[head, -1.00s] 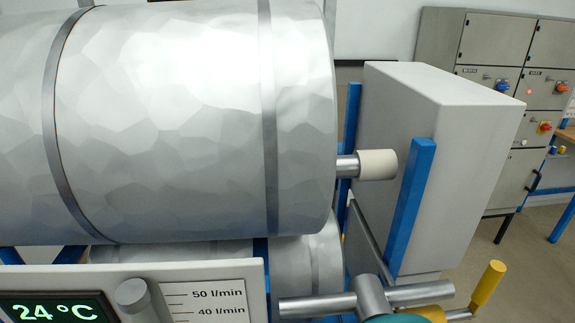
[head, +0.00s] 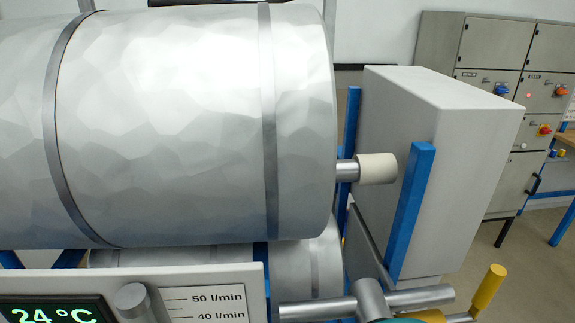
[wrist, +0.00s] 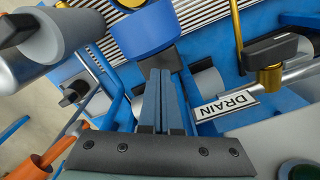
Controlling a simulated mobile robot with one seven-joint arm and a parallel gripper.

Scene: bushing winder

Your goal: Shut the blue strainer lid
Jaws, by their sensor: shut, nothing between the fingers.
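In the wrist view, a blue round piece (wrist: 145,32) that looks like the strainer lid sits at the top, just beyond my fingertips. A dark block (wrist: 162,62) lies between its lower edge and the fingertips. I cannot tell whether my fingers touch it, or how far the lid stands open. My gripper (wrist: 161,82) is shut and empty, pointing toward the blue piece. Neither the lid nor my gripper can be made out in the head view.
In the wrist view, a DRAIN label (wrist: 228,103) on a pipe and a brass valve (wrist: 268,72) with a dark handle are at right. A grey cylinder (wrist: 55,32) is at upper left. The head view shows a large metal roll (head: 180,120) and a temperature panel (head: 190,282).

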